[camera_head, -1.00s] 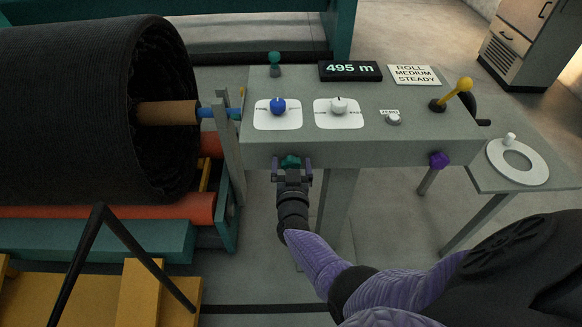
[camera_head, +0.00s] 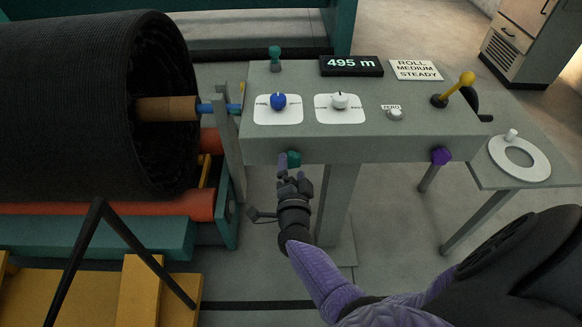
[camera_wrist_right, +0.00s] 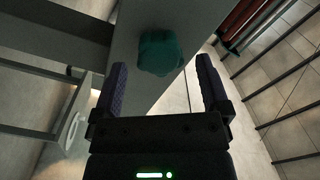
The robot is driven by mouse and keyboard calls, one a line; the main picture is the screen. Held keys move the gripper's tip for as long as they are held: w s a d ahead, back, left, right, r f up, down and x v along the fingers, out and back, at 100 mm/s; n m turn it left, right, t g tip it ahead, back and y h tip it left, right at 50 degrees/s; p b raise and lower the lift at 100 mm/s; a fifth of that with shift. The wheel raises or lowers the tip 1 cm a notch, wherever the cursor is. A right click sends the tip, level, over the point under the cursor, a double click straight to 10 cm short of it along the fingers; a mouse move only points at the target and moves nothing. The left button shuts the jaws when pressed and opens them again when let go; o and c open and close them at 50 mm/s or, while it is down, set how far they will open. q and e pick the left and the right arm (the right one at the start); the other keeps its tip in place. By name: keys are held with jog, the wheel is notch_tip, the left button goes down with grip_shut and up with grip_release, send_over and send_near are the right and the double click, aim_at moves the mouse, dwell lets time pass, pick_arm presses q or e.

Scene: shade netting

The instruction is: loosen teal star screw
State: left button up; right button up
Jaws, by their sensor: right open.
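The teal star screw (camera_head: 293,159) sits on the front face of the grey console, near its left end. In the right wrist view the teal screw (camera_wrist_right: 158,52) shows as a lobed knob ahead of the fingertips, roughly centred between them. My right gripper (camera_head: 292,182) is just below the screw in the head view, turned about its own axis. In the wrist view its two fingers (camera_wrist_right: 160,68) stand wide apart with nothing between them. My left gripper is not in view.
The console (camera_head: 370,147) carries a blue knob (camera_head: 278,101), a white knob (camera_head: 339,100), a zero button (camera_head: 395,114) and a yellow lever (camera_head: 459,87). A purple star screw (camera_head: 441,155) is farther right on the front face.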

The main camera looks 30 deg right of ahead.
jog(key=m, duration=0.2)
jog(key=m+b, duration=0.1)
jog(key=m, duration=0.1)
jog(key=shift+f, duration=0.4)
jog(key=shift+r+m, duration=0.2)
jog(key=shift+m, duration=0.9)
jog(key=shift+r, duration=0.2)
jog(key=shift+b+x, duration=0.5)
jog(key=shift+x, duration=0.8)
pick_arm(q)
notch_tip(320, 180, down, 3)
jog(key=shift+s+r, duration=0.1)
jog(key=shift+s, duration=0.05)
pick_arm(e)
jog(key=c, duration=1)
grip_shut()
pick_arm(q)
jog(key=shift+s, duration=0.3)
